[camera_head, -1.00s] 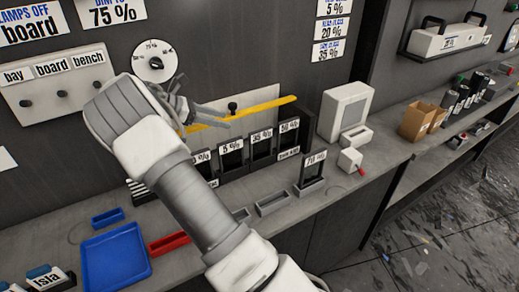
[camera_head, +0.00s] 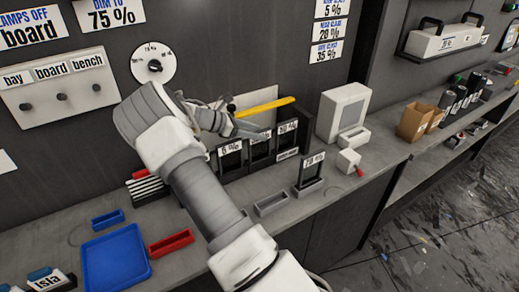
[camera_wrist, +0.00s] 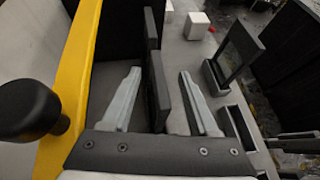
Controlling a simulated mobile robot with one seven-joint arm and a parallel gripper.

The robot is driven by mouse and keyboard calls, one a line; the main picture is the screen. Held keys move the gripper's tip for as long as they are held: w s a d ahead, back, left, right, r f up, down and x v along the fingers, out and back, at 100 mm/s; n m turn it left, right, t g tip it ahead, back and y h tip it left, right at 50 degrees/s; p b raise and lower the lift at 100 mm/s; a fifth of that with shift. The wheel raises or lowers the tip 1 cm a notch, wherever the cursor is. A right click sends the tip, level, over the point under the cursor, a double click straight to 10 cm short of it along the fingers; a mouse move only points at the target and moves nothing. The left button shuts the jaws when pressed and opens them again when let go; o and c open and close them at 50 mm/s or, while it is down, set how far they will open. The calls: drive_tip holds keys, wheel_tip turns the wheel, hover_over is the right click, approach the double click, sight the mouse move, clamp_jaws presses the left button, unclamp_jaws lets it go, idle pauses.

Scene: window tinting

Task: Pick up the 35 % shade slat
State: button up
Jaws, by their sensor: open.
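The 35 % shade slat (camera_head: 260,149) is a dark, framed panel standing in the rack on the bench, between the 5 % slat (camera_head: 230,160) and the 50 % slat (camera_head: 287,140). Its label is partly covered by my gripper (camera_head: 258,132), which is over the top of the rack. In the wrist view my gripper (camera_wrist: 158,88) is open. A dark panel edge (camera_wrist: 163,95) lies between its fingers, with a gap on each side. That view shows no label, so I cannot tell which slat this edge belongs to.
A yellow bar (camera_head: 268,107) with a black knob (camera_wrist: 28,110) runs close behind the rack. A separate slat (camera_head: 311,170) stands in a holder in front. A white box (camera_head: 345,112) is to the right. A blue tray (camera_head: 116,258) and red tray (camera_head: 171,243) lie left on the bench.

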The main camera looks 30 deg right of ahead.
clamp_jaws()
idle(0.3)
idle(1.1)
